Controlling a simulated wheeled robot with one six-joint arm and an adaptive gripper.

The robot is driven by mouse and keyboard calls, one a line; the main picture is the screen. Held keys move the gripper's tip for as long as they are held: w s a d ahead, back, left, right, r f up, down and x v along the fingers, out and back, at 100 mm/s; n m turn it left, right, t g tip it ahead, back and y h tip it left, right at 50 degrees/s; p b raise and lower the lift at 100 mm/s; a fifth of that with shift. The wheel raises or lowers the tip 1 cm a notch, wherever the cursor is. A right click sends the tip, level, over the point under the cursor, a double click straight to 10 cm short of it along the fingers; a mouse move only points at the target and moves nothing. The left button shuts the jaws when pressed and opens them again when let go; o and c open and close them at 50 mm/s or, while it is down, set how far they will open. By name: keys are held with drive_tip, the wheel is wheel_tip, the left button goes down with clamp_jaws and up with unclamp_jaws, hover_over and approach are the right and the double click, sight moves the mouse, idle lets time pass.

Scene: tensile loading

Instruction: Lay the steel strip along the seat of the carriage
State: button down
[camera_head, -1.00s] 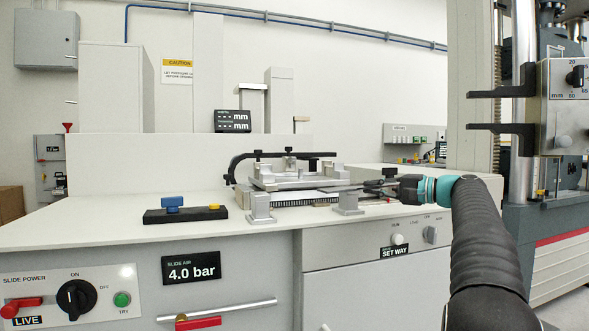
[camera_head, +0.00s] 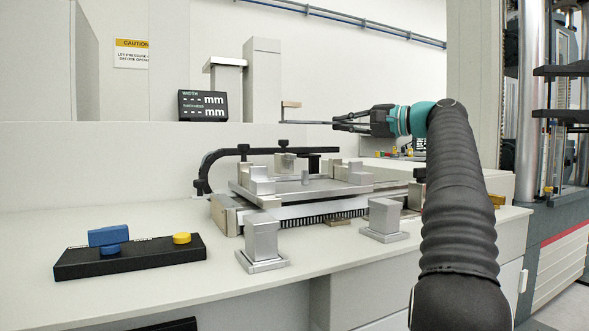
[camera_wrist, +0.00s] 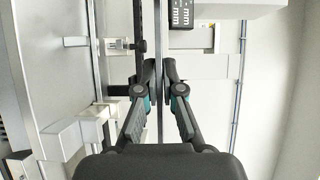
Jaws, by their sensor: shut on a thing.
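My gripper (camera_head: 343,123) is shut on the steel strip (camera_head: 308,122), a thin grey bar that sticks out level to the left of the fingers in the head view. In the wrist view the fingers (camera_wrist: 160,80) pinch the strip (camera_wrist: 159,45), which runs away between them. The carriage (camera_head: 325,187) is a flat metal plate with raised stepped blocks, on the bench below and left of my gripper. The strip hangs well above it, touching nothing there. The seat is partly hidden by the near blocks.
A black curved arm (camera_head: 232,152) spans behind the carriage. Two metal posts (camera_head: 263,238) (camera_head: 384,217) stand in front. A black block with blue and yellow knobs (camera_head: 130,255) sits at the left. A width and thickness display (camera_head: 203,106) stands behind.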

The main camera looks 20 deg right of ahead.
drive_tip(key=w+a+f, duration=0.2)
drive_tip(key=w+a+f+b, duration=0.1)
drive_tip(key=w+a+f, duration=0.1)
drive_tip(key=w+a, duration=0.1)
drive_tip(key=w+a+f, duration=0.2)
drive_tip(key=w+a, duration=0.1)
drive_tip(key=shift+f, duration=0.35)
drive_tip(key=shift+f+b, duration=0.7)
drive_tip(key=shift+f, duration=1.3)
drive_tip(key=shift+f, duration=0.2)
drive_tip(key=c, duration=1.3)
unclamp_jaws()
drive_tip(key=shift+r, duration=0.25)
drive_tip(key=b+v, duration=0.1)
drive_tip(key=v, duration=1.1)
drive_tip(key=shift+f, duration=0.15)
